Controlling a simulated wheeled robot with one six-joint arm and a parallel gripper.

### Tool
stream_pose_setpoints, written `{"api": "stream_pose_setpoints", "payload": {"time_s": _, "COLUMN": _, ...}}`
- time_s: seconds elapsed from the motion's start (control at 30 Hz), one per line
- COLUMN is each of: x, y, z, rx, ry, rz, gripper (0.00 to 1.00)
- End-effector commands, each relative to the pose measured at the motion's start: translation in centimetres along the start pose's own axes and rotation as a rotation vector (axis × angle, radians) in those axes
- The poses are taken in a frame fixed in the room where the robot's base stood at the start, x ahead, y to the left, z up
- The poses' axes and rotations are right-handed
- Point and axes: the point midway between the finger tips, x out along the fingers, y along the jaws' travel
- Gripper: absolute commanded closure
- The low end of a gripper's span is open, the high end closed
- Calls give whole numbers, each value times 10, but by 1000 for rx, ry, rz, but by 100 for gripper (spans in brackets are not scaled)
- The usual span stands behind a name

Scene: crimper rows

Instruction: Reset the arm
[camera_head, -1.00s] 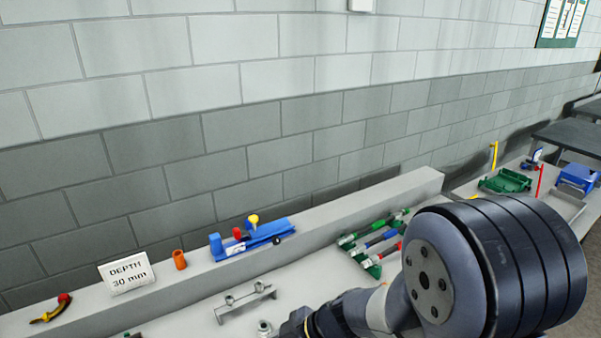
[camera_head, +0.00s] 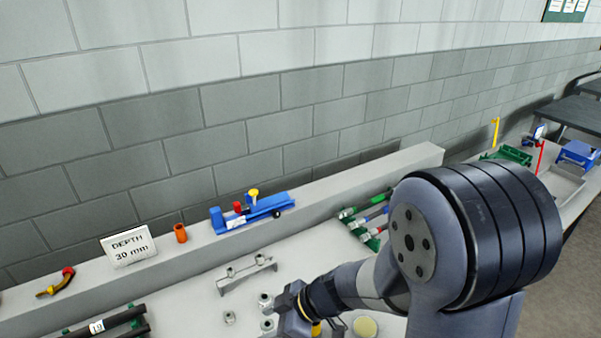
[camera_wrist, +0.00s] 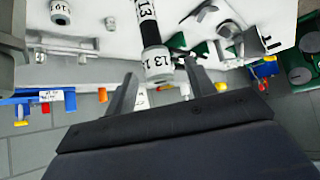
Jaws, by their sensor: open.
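My gripper (camera_wrist: 160,82) shows in the wrist view with its two fingers spread apart. A black cylinder with white bands marked 13 (camera_wrist: 157,62) lies in line with the gap, near the fingertips. I cannot tell whether it is between them, but the fingers do not appear shut on it. In the head view my arm reaches from the lower right toward the bench, and its fingers are not clearly visible.
A bench (camera_head: 205,293) runs along a grey block wall. On its back ledge stand a "DEPTH 30 mm" sign (camera_head: 129,247), an orange cup (camera_head: 180,233) and a blue tool (camera_head: 250,212). Metal fittings (camera_head: 266,301), a small bracket (camera_head: 246,272) and black tubes (camera_head: 100,328) sit in front.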

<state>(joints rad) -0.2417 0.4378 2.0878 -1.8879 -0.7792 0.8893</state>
Motion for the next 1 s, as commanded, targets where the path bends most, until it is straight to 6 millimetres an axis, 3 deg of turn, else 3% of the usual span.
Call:
{"api": "stream_pose_setpoints", "payload": {"time_s": 0.03, "x": 14, "y": -1, "z": 2, "rx": 0, "ry": -2, "rz": -5, "gripper": 48}}
{"api": "stream_pose_setpoints", "payload": {"time_s": 0.1, "x": -5, "y": 1, "z": -16, "rx": -5, "ry": 1, "rz": 4, "gripper": 48}}
{"api": "stream_pose_setpoints", "payload": {"time_s": 0.27, "x": -26, "y": 0, "z": -36, "rx": -3, "ry": 1, "rz": 3, "gripper": 48}}
{"api": "stream_pose_setpoints", "payload": {"time_s": 0.33, "x": -18, "y": 0, "z": -27, "rx": -2, "ry": 0, "rz": 2, "gripper": 48}}
{"api": "stream_pose_setpoints", "payload": {"time_s": 1.0, "x": -22, "y": 0, "z": -29, "rx": 3, "ry": 0, "rz": 4, "gripper": 48}}
